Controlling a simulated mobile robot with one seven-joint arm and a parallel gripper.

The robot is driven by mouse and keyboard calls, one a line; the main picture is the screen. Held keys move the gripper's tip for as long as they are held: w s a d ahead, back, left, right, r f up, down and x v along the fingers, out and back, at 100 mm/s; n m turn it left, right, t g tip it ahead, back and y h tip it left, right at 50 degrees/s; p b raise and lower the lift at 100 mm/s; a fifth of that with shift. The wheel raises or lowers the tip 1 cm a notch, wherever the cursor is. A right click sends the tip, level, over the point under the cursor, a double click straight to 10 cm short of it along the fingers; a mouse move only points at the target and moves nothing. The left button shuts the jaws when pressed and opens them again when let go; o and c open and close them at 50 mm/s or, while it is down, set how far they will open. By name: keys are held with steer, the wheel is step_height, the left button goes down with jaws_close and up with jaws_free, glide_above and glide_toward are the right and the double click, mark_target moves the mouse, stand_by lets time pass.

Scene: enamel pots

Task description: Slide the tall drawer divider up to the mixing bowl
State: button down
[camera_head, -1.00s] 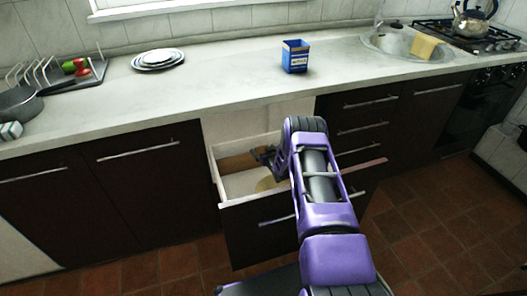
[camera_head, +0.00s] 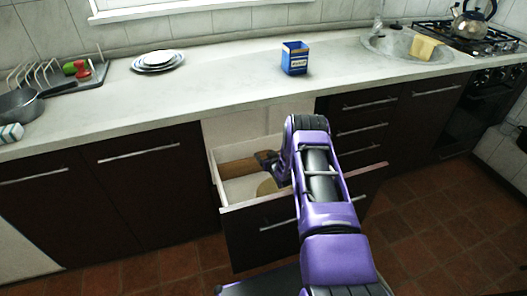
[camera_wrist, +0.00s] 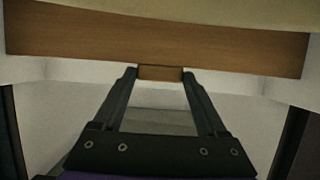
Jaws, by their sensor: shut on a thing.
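The drawer divider (camera_head: 238,170) is a brown wooden board standing across the open drawer (camera_head: 258,201). It also spans the upper part of the wrist view (camera_wrist: 90,48). My gripper (camera_wrist: 160,73) is shut on a small wooden piece at the divider's lower edge in that view. In the head view my gripper (camera_head: 268,160) is inside the drawer, partly hidden by my purple arm. The mixing bowl (camera_head: 267,187) is a pale tan round shape near the drawer front, mostly hidden. Its cream edge (camera_wrist: 160,12) shows beyond the divider; I cannot tell whether they touch.
The drawer has pale walls and floor. The countertop above holds a blue box (camera_head: 295,58), stacked plates (camera_head: 158,60), a pan (camera_head: 18,104) and a dish rack (camera_head: 65,82). A sink (camera_head: 395,45) and a kettle (camera_head: 474,20) are at right.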

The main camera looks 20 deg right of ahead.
steer(key=s, duration=0.5)
steer(key=shift+p, duration=0.4)
jaws_free()
steer(key=shift+w, duration=0.1)
steer(key=p+v, duration=0.1)
steer(key=v, duration=0.5)
steer(key=shift+r, duration=0.15)
steer(key=shift+s+r, duration=0.15)
steer(key=shift+s, duration=0.55)
